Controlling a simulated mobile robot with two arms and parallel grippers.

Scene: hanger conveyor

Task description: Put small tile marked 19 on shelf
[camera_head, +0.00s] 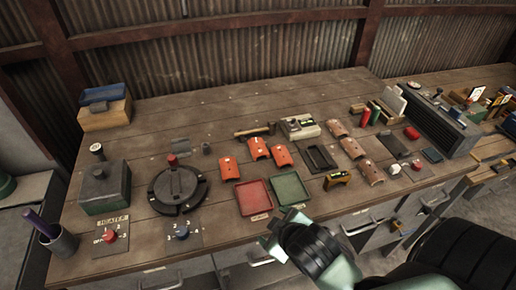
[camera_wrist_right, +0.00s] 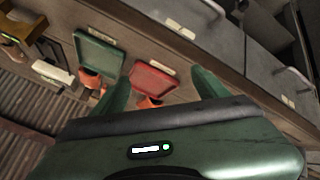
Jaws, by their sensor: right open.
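Several curved tiles lie on the wooden workbench (camera_head: 200,115). Three are orange: a left one (camera_head: 229,168), a middle one (camera_head: 258,148) and a right one (camera_head: 281,155). Paler salmon tiles, such as one (camera_head: 371,172) and another (camera_head: 352,148), lie further right. Their markings are too small to read, so I cannot tell which is 19. I cannot make out a shelf for certain. My right gripper (camera_head: 277,226) is open and empty at the bench's front edge, near the trays. In the right wrist view its fingers (camera_wrist_right: 162,88) are apart, with orange tiles beyond them.
A red tray (camera_head: 255,197) and a green tray (camera_head: 288,188) lie near the front edge. A round dark turntable (camera_head: 177,188) and a grey-green box (camera_head: 105,187) stand left. A hammer (camera_head: 255,131) lies behind the orange tiles. A dark ribbed unit (camera_head: 440,123) stands right.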

